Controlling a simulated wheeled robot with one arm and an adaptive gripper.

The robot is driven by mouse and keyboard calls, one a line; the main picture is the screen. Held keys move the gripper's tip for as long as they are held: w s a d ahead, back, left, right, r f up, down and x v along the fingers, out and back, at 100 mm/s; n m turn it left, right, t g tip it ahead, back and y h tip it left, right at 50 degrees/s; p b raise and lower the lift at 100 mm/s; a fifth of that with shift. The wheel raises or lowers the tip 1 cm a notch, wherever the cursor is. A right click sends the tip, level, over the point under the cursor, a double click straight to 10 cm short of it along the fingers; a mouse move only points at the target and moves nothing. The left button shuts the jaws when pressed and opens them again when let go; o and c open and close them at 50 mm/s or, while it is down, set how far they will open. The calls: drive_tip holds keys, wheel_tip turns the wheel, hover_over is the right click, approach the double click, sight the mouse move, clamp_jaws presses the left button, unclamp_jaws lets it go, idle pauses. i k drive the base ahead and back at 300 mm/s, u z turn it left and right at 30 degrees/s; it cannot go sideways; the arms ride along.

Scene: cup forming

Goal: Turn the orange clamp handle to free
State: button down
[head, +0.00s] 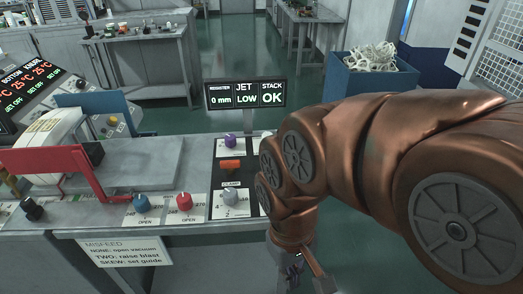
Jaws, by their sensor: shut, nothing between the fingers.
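The orange clamp handle (231,166) sits on a dark panel at the right part of the bench, just above a label that reads CLAMP. Its bar lies roughly left to right in the picture. My gripper (293,278) hangs at the bottom of the head view, below and to the right of the handle and apart from it. It is in front of the bench's near edge. The fingers are small and partly cut by the frame; they look shut and hold nothing. My copper arm fills the right side and hides the right end of the panel.
A purple knob (230,141) is above the handle and a grey knob (231,197) below it. A red bar (60,160) crosses the bench's left side.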

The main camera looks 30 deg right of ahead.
sight(230, 166)
drive_tip(key=z, duration=0.05)
drive_tip(key=k, duration=1.05)
drive_tip(key=u, duration=0.95)
drive_tip(key=i, duration=1.3)
drive_tip(key=z, duration=0.35)
